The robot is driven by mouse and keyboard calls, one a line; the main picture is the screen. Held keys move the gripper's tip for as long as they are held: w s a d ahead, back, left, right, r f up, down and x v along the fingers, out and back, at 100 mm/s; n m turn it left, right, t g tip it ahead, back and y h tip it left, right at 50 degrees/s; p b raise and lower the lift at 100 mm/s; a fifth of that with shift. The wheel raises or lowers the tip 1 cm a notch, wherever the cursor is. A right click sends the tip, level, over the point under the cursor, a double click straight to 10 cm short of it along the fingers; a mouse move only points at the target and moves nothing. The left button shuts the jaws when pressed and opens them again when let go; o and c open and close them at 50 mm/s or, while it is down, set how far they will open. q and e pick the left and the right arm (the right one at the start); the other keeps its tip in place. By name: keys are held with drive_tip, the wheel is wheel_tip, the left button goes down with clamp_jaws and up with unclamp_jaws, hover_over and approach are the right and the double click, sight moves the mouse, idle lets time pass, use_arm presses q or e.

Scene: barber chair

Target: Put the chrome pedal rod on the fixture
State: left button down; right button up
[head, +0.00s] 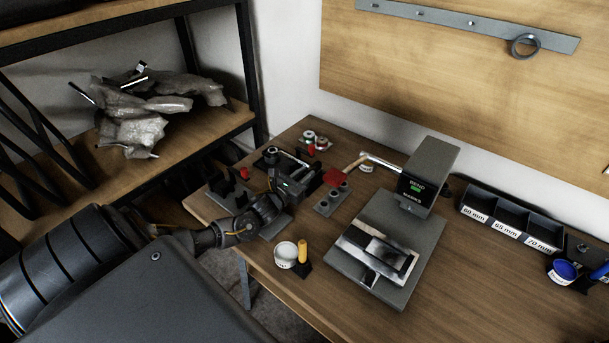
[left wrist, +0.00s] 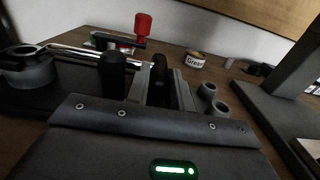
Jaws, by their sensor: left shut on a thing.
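My left gripper (head: 303,179) is over the left part of the workbench, with its fingers (left wrist: 163,84) shut. The chrome pedal rod (head: 294,158) is a thin bright bar just behind it. In the left wrist view the rod (left wrist: 85,53) runs from a dark round collar (left wrist: 25,68) toward the fingers, where a black end (left wrist: 159,68) shows between them. The exact grip is partly hidden. A dark stand with upright prongs (head: 233,190) is left of the gripper. I cannot tell for sure which piece is the fixture. My right gripper is not in view.
A grey device with a BEND display (head: 418,186) stands to the right. A grey block with round sockets (head: 332,199) is close to my gripper. Labelled bins (head: 510,226) stand at the back right.

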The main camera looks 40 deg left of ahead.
use_arm(q)
drive_tip(key=c, duration=1.5)
unclamp_jaws()
drive_tip(key=shift+r, duration=0.15)
drive_tip(key=s+b, duration=0.1)
drive_tip(key=s, duration=0.9)
drive_tip(key=shift+s+d, duration=0.15)
drive_tip(key=shift+s, duration=0.9)
